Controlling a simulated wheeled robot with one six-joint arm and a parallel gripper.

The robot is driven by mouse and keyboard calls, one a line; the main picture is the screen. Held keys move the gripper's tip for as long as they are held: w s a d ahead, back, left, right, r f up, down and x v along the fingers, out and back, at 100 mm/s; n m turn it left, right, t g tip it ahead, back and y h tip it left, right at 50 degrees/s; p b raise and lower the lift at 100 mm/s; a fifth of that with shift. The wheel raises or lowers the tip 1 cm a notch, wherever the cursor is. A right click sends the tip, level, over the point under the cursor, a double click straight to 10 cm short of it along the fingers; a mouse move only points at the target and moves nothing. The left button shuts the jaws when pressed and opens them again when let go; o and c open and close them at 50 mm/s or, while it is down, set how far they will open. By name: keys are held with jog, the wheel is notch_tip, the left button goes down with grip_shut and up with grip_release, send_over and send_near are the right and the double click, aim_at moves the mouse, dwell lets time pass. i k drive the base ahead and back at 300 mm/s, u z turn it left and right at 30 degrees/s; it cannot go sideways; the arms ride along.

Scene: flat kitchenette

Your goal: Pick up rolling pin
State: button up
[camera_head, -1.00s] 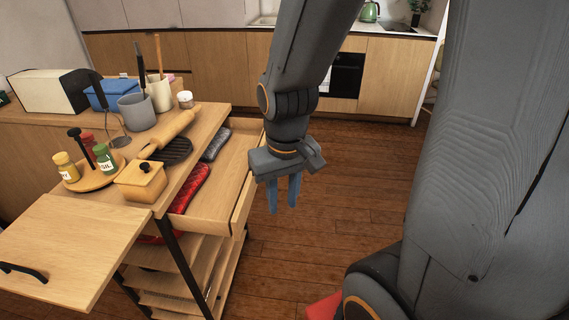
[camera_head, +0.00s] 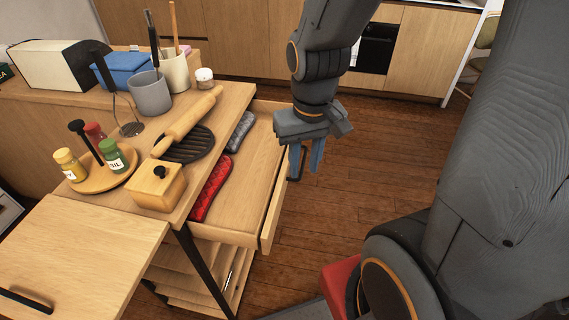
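The wooden rolling pin (camera_head: 188,121) lies diagonally on the cart top, partly over a dark round slotted trivet (camera_head: 196,148). Its far handle points up and right, and its near end is close to a small wooden box. My gripper (camera_head: 305,160) hangs to the right of the pin, pointing down beside the open drawer's outer edge. Its two blue-grey fingers look slightly apart with nothing between them. The gripper is well apart from the pin.
The open drawer (camera_head: 262,190) holds a red mitt (camera_head: 211,188) and a grey mitt (camera_head: 241,131).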

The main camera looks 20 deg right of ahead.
aim_at(181, 127)
jog(key=z, duration=1.5)
jog(key=i, duration=1.9)
jog(key=u, duration=3.4)
jog(key=i, duration=0.55)
jog(key=u, duration=0.1)
